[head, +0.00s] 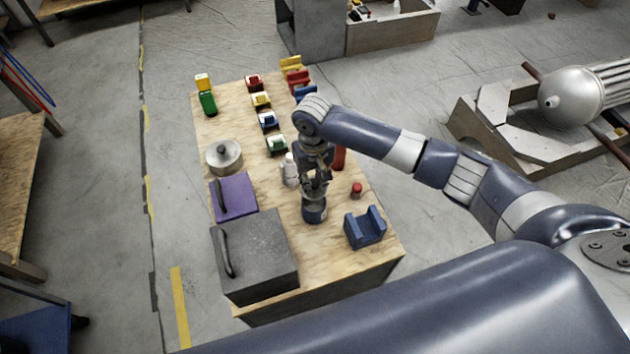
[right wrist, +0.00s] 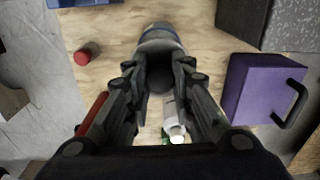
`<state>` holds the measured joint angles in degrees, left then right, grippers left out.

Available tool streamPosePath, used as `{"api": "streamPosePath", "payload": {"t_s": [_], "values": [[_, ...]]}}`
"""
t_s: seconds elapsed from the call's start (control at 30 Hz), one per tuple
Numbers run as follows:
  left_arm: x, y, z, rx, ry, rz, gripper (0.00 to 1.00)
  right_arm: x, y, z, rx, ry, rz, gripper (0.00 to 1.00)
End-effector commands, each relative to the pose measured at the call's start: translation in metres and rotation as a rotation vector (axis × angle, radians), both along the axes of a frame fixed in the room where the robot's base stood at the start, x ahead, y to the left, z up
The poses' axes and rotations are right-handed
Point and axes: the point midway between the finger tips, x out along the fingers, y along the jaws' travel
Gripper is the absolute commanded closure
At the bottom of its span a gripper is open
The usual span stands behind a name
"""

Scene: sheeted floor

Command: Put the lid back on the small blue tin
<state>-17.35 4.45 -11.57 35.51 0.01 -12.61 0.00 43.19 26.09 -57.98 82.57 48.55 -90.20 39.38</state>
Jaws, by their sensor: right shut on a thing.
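The small blue tin (head: 314,214) stands upright on the plywood table, right of the purple box. It also shows in the right wrist view (right wrist: 161,30), beyond my fingertips. My right gripper (head: 315,184) points down over the tin. In the right wrist view its fingers (right wrist: 158,75) are shut on the dark round knob of the grey lid (right wrist: 160,46). The lid is over the tin's top; I cannot tell whether it touches the rim. The fingers hide part of the lid. My left gripper is not in view.
A white bottle (head: 290,171) and a red object (head: 339,158) stand close behind my right gripper. A red cap (head: 357,190) and blue cradle (head: 366,230) are to the right. Left are a purple box (head: 236,200), a dark grey box (head: 262,255) and a silver pot (head: 224,162).

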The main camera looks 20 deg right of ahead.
Motion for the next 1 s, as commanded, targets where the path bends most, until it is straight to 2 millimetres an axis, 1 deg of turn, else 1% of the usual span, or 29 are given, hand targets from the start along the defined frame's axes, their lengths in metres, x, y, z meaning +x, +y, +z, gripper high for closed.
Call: {"api": "streamPosePath", "payload": {"t_s": [0.03,0.1,0.2,0.37,0.53,0.67,0.8,1.0], "values": [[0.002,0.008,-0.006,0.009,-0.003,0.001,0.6,0.0,0.0,-0.005,-0.001,0.0,0.0,0.93],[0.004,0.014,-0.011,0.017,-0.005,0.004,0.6,0.0,0.0,-0.009,-0.001,-0.001,-0.001,0.93],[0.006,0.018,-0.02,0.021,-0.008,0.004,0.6,0.0,-0.001,-0.017,-0.001,0.0,-0.001,0.93],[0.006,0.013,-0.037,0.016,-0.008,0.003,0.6,0.0,-0.001,-0.029,-0.001,-0.001,-0.001,0.93],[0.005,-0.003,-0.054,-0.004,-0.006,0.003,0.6,0.0,-0.001,-0.042,-0.001,-0.002,0.0,0.93],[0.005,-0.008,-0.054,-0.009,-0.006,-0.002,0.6,-0.001,0.0,-0.05,-0.001,0.002,-0.002,0.93],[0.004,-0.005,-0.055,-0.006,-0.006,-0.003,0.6,0.0,0.0,-0.058,0.0,0.0,-0.002,0.93],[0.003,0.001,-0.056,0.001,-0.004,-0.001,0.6,0.0,0.0,-0.06,0.0,-0.001,-0.001,0.93]]}}
